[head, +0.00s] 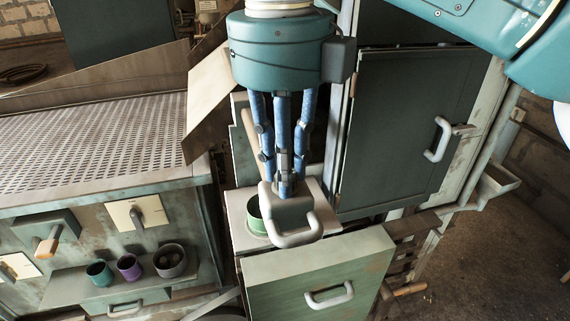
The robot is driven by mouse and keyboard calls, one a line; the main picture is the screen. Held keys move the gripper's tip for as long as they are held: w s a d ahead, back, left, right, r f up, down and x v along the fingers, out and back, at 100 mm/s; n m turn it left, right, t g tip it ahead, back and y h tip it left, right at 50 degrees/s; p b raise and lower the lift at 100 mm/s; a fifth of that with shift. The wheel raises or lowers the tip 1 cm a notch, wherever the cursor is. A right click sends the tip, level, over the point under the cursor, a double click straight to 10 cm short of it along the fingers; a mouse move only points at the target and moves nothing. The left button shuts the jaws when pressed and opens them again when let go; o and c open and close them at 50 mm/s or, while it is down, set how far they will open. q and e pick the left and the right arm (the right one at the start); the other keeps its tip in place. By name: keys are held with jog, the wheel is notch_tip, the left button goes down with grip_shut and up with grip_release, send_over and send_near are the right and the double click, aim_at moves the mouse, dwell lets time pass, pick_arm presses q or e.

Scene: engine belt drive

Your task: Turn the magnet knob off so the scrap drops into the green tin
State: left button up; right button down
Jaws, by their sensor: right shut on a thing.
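My right gripper (285,188) points down at the centre, its blue fingers shut on the top of a pale grey piece (287,210) with a loop handle. I cannot tell if this is the magnet, and no knob shows clearly on it. A green tin (254,226) stands just left of and behind this piece, partly hidden by it, on a pale plate. I cannot make out any scrap. My left gripper is not in view.
A green drawer front (275,292) with a handle is below, and a dark cabinet door (395,130) is at right. A perforated bench (95,140) stands at left. Its shelf holds a green cup (100,273), a purple cup (129,267) and a grey pot (170,261).

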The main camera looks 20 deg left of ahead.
jog(key=shift+r, duration=0.1)
jog(key=c, duration=1.5)
grip_release()
notch_tip(320, 180, up, 8)
jog(key=shift+s+f, duration=0.1)
jog(key=shift+f, duration=0.15)
